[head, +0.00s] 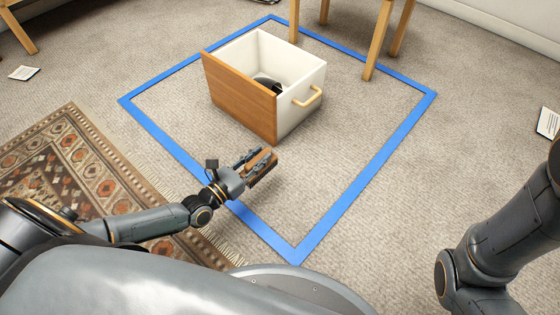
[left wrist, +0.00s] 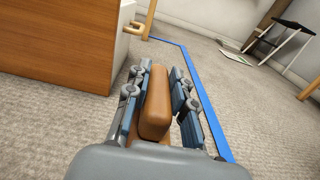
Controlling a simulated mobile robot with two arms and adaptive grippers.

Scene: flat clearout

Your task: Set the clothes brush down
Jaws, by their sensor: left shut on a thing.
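My left gripper (head: 257,166) is shut on the clothes brush (head: 264,170), a brown wooden block. In the left wrist view the brush (left wrist: 155,105) stands between the two blue-grey finger pads (left wrist: 156,98). In the head view the gripper and brush are in front of the drawer box, inside the blue outline on the carpet. I cannot tell how far above the carpet the brush is. My right arm (head: 500,235) shows at the right edge, but its gripper is out of view.
A white drawer box with a brown wooden front (head: 240,97) holds a dark object (head: 266,83). Blue tape (head: 345,202) frames it on the carpet. A patterned rug (head: 75,165) lies at left, and wooden furniture legs (head: 377,42) stand behind. Carpet right of the box is clear.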

